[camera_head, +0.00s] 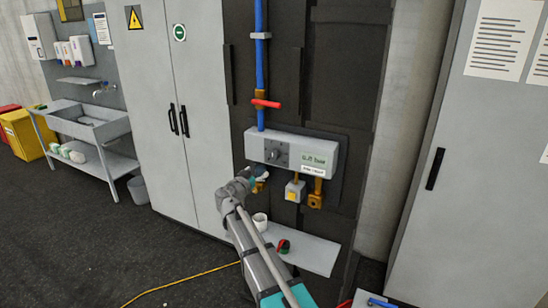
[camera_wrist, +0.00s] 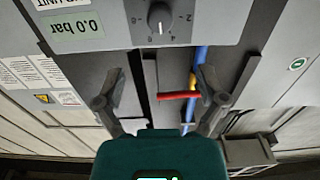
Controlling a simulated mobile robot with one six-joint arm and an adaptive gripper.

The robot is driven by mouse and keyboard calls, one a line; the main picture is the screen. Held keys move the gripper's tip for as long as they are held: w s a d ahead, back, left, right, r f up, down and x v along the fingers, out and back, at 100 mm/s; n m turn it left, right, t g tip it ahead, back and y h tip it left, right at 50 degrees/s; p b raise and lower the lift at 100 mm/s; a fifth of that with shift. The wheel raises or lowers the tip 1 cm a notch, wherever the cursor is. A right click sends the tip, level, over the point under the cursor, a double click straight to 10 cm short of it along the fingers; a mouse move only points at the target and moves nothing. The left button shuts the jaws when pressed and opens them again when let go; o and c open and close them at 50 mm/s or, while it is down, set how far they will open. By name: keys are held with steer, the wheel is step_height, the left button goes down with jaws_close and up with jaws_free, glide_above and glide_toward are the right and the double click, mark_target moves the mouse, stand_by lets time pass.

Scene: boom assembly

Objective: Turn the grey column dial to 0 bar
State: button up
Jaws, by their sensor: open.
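The grey dial (camera_head: 276,155) is a round knob on the front of a light grey control box (camera_head: 314,150) on the dark column. In the wrist view the dial (camera_wrist: 160,16) shows near the top edge, with a pale mark toward the picture's bottom; its exact setting is hard to tell. The green display (camera_wrist: 72,28) beside it reads 0.0 bar. My gripper (camera_head: 258,178) is just below and left of the box in the head view, apart from the dial. In the wrist view my gripper (camera_wrist: 160,97) has its two fingers wide apart with nothing between them.
A blue pipe (camera_head: 260,60) with a red valve handle (camera_head: 266,103) runs above the box. A shelf (camera_head: 315,255) holds a white cup (camera_head: 260,221) and a red-and-black knob (camera_head: 284,246).

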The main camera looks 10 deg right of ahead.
mark_target(273, 157)
steer(key=shift+w, duration=0.1)
steer(key=x, duration=1.3)
steer(key=shift+w+d, duration=0.25)
steer(key=shift+c, duration=0.3)
steer(key=c, duration=1.1)
